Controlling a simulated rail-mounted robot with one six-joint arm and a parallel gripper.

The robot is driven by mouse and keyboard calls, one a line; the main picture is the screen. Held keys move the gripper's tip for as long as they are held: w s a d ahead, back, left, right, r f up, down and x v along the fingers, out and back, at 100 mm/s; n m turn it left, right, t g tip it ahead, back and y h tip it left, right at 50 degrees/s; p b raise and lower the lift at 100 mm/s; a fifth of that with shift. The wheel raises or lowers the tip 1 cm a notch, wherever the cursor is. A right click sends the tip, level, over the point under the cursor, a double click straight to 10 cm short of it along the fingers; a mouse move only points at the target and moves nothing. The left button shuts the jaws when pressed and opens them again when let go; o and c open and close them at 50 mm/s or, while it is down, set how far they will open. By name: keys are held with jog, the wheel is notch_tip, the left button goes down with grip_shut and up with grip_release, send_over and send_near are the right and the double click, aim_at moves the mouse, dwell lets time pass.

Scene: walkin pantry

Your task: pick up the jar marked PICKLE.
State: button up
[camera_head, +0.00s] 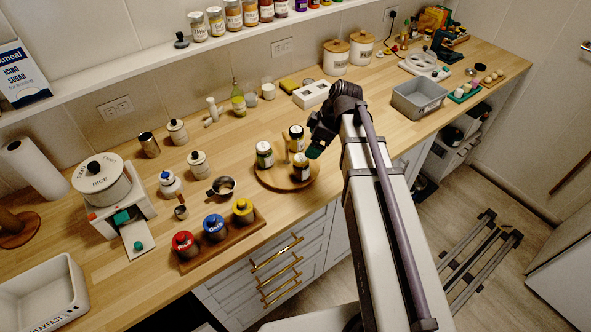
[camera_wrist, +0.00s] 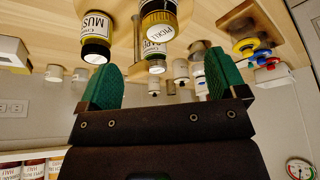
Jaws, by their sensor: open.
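My gripper (camera_head: 316,148) is just right of the board. In the wrist view, its green fingers (camera_wrist: 163,82) are apart with nothing held between them. The PICKLE jar lies beyond their gap, not visibly touching either finger.
A mustard jar (camera_wrist: 96,38) stands beside the PICKLE jar, towards the wall. A third jar (camera_head: 265,154) is on the board's left. Red, blue and yellow-topped jars (camera_head: 213,228) stand on a tray at the left. A grey bin (camera_head: 418,98) stands right of my arm.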

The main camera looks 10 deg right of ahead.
aim_at(302, 158)
jog(key=b+x, duration=0.5)
jog(key=x, duration=0.1)
jog(key=shift+d, duration=0.1)
jog(key=b+x, duration=0.4)
jog(key=b, duration=0.1)
jog(key=shift+f, duration=0.35)
jog(key=shift+w+a+f, duration=0.15)
jog(key=shift+a+f, duration=0.1)
jog(key=shift+a, duration=0.05)
jog(key=shift+r, duration=0.25)
jog(key=c, duration=1.2)
jog(key=shift+r, duration=0.1)
